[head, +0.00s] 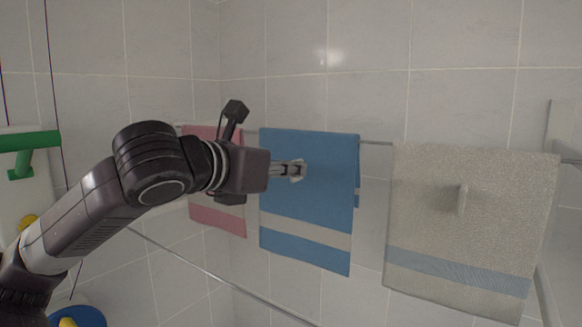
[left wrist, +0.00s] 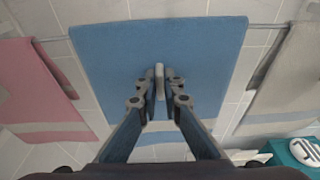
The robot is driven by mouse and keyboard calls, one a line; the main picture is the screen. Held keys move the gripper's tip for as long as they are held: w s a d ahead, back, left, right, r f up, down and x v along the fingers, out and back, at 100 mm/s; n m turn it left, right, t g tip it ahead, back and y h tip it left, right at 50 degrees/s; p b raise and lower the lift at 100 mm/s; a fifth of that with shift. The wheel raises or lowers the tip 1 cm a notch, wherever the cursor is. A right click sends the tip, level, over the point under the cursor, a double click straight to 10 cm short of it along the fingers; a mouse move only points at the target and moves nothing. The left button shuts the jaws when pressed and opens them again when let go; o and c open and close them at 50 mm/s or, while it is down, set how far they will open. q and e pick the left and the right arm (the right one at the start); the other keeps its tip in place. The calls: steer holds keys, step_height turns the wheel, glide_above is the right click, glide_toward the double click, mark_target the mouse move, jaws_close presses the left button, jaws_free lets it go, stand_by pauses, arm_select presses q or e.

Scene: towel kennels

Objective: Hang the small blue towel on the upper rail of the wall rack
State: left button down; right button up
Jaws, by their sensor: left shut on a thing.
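The blue towel (head: 307,215), with a pale band near its bottom, hangs draped over the upper rail (head: 376,143) of the wall rack. A back layer peeks out at its right edge. In the left wrist view the blue towel (left wrist: 205,60) fills the middle. My left gripper (head: 299,170) is in front of the towel, shut on the pale tab (left wrist: 160,75) on its front. The fingers also show in the left wrist view (left wrist: 160,92). My right gripper is not in view.
A pink towel (head: 216,217) hangs left of the blue one, partly behind my left arm. A beige towel (head: 440,222) with its own tab hangs to the right. A lower rail (head: 180,262) runs below. A green-handled thing (head: 36,141) is at far left.

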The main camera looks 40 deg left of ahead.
arm_select(q)
steer(key=shift+f, duration=0.1)
steer(key=c, duration=1.6)
jaws_free()
steer(key=v, duration=0.3)
steer(key=f+b+v, duration=0.1)
steer(key=v, duration=0.2)
steer(key=b+v, duration=0.1)
steer(key=v, duration=0.2)
steer(key=shift+s+d+f, duration=0.1)
steer(key=shift+f, duration=0.3)
